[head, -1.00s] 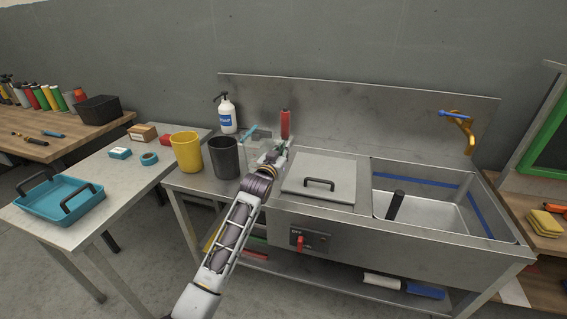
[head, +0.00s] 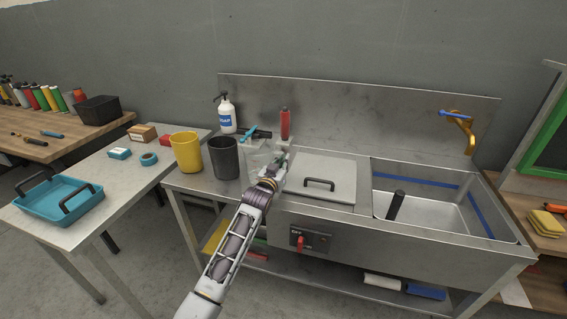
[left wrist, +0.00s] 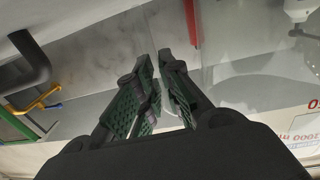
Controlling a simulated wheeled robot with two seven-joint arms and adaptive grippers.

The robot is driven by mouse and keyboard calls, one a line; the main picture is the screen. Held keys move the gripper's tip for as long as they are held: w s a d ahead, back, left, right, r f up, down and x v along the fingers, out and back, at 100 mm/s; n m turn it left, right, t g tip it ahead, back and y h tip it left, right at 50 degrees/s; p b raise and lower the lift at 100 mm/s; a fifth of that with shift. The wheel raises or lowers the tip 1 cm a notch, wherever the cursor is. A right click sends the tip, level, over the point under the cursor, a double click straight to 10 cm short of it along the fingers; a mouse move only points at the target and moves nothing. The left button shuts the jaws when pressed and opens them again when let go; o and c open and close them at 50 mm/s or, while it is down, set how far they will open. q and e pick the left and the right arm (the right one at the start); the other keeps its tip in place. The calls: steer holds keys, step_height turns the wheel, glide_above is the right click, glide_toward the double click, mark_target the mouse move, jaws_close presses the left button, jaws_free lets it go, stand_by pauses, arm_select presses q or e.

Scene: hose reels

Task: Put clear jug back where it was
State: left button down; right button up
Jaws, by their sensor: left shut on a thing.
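The clear jug (head: 255,161) is at the back left of the sink counter, right of the black cup (head: 224,158). My left gripper (head: 281,157) is at the jug's right side, its fingers shut on it. In the left wrist view the left gripper (left wrist: 166,85) shows its dark green fingers close together, and the jug's transparent wall with red markings (left wrist: 300,120) fills the right side. The exact grip spot is hard to see. I cannot tell whether the jug's base touches the counter. My right gripper is not in view.
A yellow cup (head: 186,152) stands left of the black cup. A soap bottle (head: 226,114), a teal-handled tool (head: 249,132) and a red bottle (head: 285,124) are behind the jug. A grey lid (head: 325,172) with a black handle lies to the right, beside the sink basin (head: 425,212).

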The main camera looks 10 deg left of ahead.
arm_select(q)
steer(key=c, duration=1.6)
jaws_free()
steer(key=shift+o, duration=0.2)
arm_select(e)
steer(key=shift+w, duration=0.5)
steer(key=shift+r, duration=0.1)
